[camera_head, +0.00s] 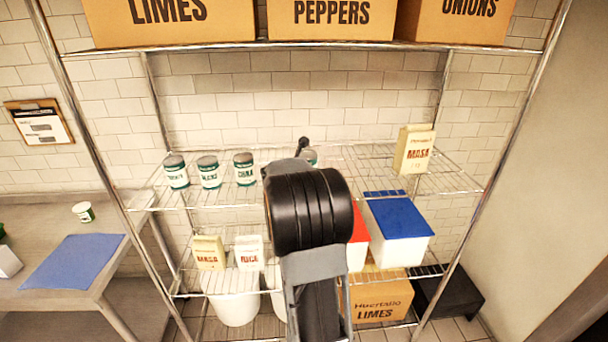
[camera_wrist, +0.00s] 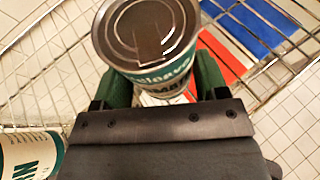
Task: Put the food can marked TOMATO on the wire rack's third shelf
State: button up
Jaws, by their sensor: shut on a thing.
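My gripper (camera_wrist: 165,85) is shut on a food can (camera_wrist: 147,30), with a green finger on each side. The can has a grey metal lid and a green and white label; only part of its name shows, including "MA". In the head view my arm hides most of this can (camera_head: 309,154); a small piece shows at the wire shelf with the other cans. The wire rack's shelf (camera_head: 365,176) below the large boxes holds it at or just above its wires; I cannot tell if it touches.
A row of three cans stands left of my gripper: one at the far left (camera_head: 176,171), a middle one (camera_head: 209,171), a near one (camera_head: 244,168). A MASA bag (camera_head: 414,150) stands right. Boxes above include PEPPERS (camera_head: 330,18). Free wires lie between my arm and the bag.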

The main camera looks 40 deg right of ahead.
jog(key=shift+f, duration=0.2)
jog(key=shift+f+b, duration=0.1)
jog(key=shift+b, duration=0.2)
jog(key=o, duration=1.2)
